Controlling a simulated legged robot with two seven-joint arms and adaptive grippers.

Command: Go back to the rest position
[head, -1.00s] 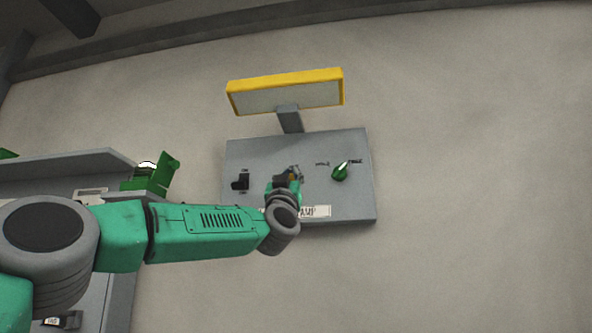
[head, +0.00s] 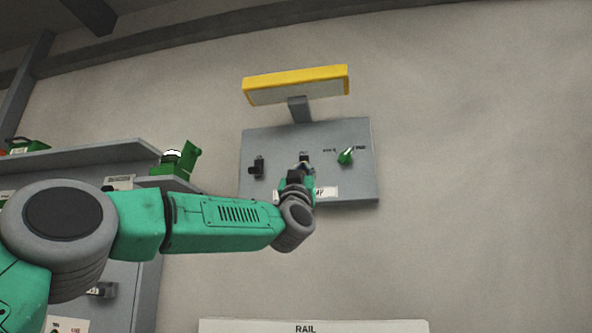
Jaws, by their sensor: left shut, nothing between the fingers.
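My left arm comes in from the left, green with grey joints, and reaches to the grey wall panel (head: 350,186). My left gripper (head: 304,164) is small and dark at the arm's end, in front of the panel's middle. It is shut and empty. The wrist covers part of the panel and part of its white label. A green knob (head: 345,156) sits on the panel right of the gripper, apart from it. A black switch (head: 256,168) sits on the panel left of the gripper. My right gripper is not in view.
A yellow-framed sign (head: 297,85) stands on a post above the panel. A white board marked RAIL (head: 312,326) shows at the bottom edge. The wall to the right is bare.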

